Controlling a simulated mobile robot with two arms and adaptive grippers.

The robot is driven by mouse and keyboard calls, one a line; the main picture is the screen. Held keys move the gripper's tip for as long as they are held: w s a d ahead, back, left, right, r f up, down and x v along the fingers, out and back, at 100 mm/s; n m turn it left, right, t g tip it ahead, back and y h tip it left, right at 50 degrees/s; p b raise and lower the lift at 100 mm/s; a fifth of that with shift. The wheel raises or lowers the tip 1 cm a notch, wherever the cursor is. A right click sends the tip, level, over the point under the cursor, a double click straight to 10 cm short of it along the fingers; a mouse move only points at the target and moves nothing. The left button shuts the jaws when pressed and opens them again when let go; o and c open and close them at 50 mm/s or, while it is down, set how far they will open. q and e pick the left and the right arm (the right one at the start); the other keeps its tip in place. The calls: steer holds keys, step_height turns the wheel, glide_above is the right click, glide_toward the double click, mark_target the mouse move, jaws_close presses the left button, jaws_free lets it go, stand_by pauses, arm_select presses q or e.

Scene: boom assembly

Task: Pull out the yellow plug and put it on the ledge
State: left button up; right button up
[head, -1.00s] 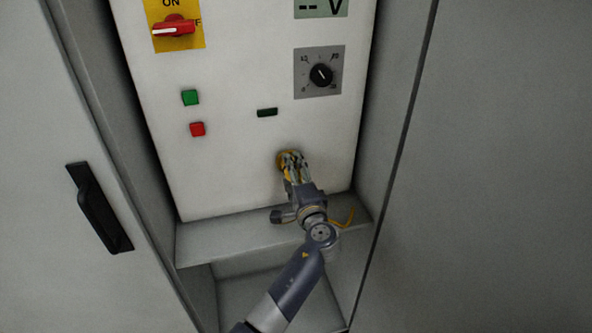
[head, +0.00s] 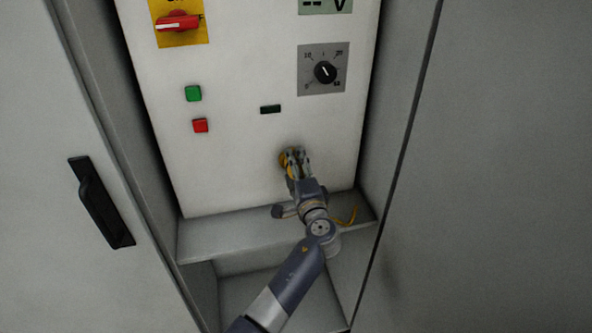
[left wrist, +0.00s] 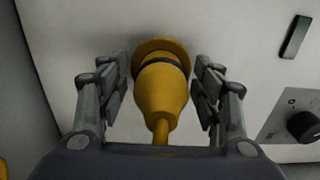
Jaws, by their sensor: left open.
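The yellow plug (left wrist: 161,92) sits at the panel in the left wrist view, against a round yellow flange or socket (left wrist: 160,46), with a dark ring near its front end. Its cable runs back toward my wrist. My left gripper (left wrist: 162,85) is open, with one finger on each side of the plug and a gap visible on both sides. In the head view my left gripper (head: 297,158) is at the lower panel and mostly covers the plug (head: 286,162). The ledge (head: 225,237) lies below the panel. My right gripper is not in view.
The white panel (head: 235,165) carries a red-yellow switch (head: 178,23), a green button (head: 193,93), a red button (head: 200,125) and a dial (head: 324,72). Cabinet walls flank it. The ledge's left part is clear; a yellow cable (head: 347,218) shows at its right.

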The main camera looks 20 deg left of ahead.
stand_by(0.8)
arm_select(q)
steer(key=shift+r, duration=0.1)
jaws_close()
steer(key=v, duration=0.6)
stand_by(0.9)
